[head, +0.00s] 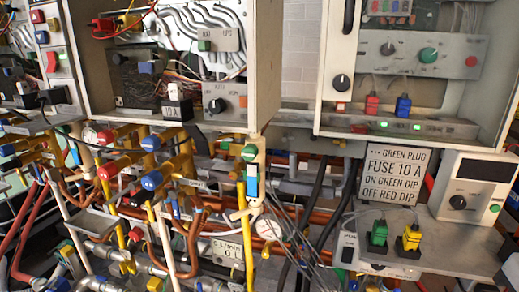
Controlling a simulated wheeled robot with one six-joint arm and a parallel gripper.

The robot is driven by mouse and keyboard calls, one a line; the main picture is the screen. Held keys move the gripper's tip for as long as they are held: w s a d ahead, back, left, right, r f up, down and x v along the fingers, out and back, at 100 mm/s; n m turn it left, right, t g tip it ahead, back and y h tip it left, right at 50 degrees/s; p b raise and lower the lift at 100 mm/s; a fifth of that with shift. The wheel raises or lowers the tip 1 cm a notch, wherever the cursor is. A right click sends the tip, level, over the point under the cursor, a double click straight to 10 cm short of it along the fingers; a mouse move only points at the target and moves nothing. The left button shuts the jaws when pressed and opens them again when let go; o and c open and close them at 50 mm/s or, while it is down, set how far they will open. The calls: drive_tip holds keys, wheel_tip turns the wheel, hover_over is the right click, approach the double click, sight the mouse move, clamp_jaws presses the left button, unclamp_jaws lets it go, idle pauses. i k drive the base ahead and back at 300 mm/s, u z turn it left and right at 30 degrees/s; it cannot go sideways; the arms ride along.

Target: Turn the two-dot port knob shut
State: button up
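Several port knobs sit on yellow and copper pipework below the left cabinet. My gripper is not in view.
An open cabinet (262,70) hangs above the pipes, another (327,55) at right. A sign (393,174) reads "FUSE 10 A". A shelf (450,255) holds green and yellow plugs. Little free room shows among the pipes.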

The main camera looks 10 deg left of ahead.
sight(235, 174)
drive_tip(key=z, duration=1.95)
drive_tip(key=k, duration=1.15)
drive_tip(key=u, duration=1.35)
drive_tip(key=i, duration=0.5)
